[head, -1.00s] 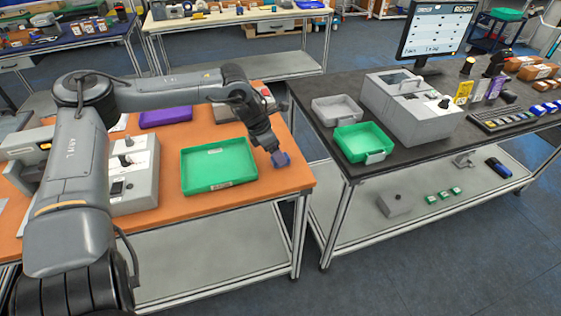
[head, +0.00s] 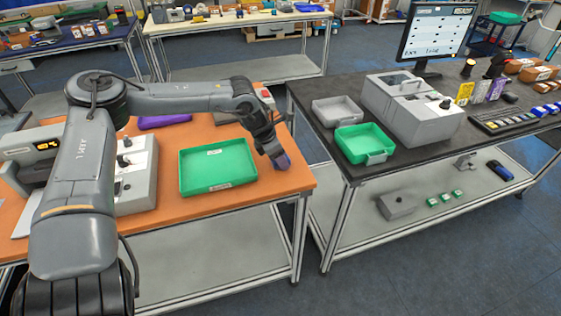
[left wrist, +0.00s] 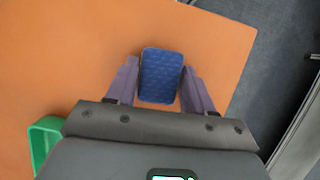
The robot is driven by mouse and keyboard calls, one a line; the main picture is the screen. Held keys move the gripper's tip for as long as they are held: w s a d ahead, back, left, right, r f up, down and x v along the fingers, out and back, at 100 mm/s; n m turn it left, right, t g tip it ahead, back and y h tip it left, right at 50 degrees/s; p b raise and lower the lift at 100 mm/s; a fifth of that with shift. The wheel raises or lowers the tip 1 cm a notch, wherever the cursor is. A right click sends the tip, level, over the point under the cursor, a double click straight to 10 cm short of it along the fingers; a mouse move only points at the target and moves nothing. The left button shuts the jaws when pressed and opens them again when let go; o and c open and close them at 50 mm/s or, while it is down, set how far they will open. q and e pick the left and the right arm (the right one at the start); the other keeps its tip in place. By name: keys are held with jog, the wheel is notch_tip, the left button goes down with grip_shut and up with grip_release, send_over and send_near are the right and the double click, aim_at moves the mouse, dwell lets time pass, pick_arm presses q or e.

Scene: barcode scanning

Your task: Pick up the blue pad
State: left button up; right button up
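The blue pad (left wrist: 161,75) is a dark blue rounded rectangle with a textured face. In the left wrist view it lies between the two purple-grey fingers of my left gripper, over the orange table (left wrist: 70,50). In the head view my left gripper (head: 281,162) points down at the right part of the orange table, and its fingers largely hide the pad. The fingers stand apart, one on each side of the pad; whether they touch it I cannot tell. My right gripper is out of view.
A green tray (head: 217,187) stands on the table just left of the gripper. A grey device (head: 137,182) stands further left. Across a gap, a dark bench (head: 322,132) holds a green bin (head: 385,157), a grey machine and a monitor.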

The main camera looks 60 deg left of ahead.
pick_arm(q)
jog(key=c, duration=0.4)
jog(key=shift+o, duration=0.2)
notch_tip(320, 180, up, 10)
jog(key=p, duration=0.2)
